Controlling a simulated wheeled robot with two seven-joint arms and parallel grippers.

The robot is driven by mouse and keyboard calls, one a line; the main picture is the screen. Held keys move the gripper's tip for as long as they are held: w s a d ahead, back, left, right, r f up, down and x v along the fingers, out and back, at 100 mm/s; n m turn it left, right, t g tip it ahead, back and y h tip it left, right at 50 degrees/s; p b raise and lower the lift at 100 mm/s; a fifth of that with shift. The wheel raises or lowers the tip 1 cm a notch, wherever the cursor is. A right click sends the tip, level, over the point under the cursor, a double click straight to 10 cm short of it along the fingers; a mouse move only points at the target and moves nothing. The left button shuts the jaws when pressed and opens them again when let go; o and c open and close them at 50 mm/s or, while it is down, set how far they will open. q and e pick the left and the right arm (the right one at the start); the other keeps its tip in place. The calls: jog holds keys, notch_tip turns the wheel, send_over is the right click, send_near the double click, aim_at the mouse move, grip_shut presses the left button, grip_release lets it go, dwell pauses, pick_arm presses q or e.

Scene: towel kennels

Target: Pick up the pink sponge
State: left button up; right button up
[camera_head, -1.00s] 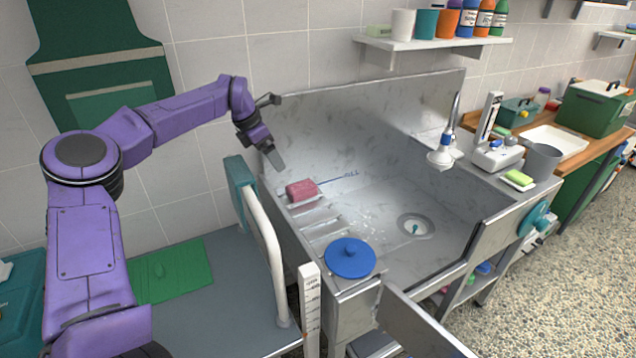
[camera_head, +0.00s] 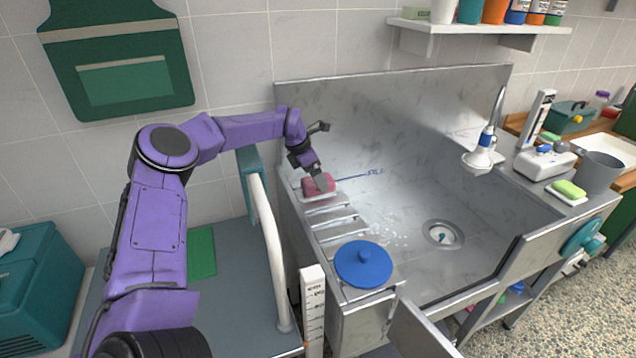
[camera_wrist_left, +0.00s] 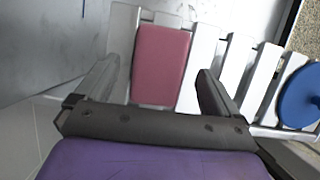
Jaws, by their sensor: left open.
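The pink sponge (camera_head: 318,184) lies on the slatted ledge (camera_head: 341,222) at the left end of the metal tub. My left gripper (camera_head: 318,180) is at the sponge, pointing down, with a finger in front of part of it. In the left wrist view the sponge (camera_wrist_left: 161,66) lies between the two open fingers of my left gripper (camera_wrist_left: 158,88). A gap shows between the sponge and the right finger; the left finger is close to the sponge's left side. I cannot tell if it touches. My right gripper is not in view.
A blue round lid (camera_head: 363,264) sits on the near end of the ledge. The tub's back wall (camera_head: 400,110) rises behind the gripper. A white curved rail (camera_head: 270,250) stands left of the tub. The basin around the drain (camera_head: 443,235) is mostly clear.

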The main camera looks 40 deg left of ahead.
pick_arm(q)
jog(key=x, duration=0.2)
jog(key=shift+w+f, duration=0.2)
jog(key=shift+f, duration=0.15)
jog(key=shift+s, duration=0.1)
jog(key=shift+f+b, duration=0.2)
jog(key=shift+b, duration=0.25)
dwell(0.3)
jog(key=c, duration=1)
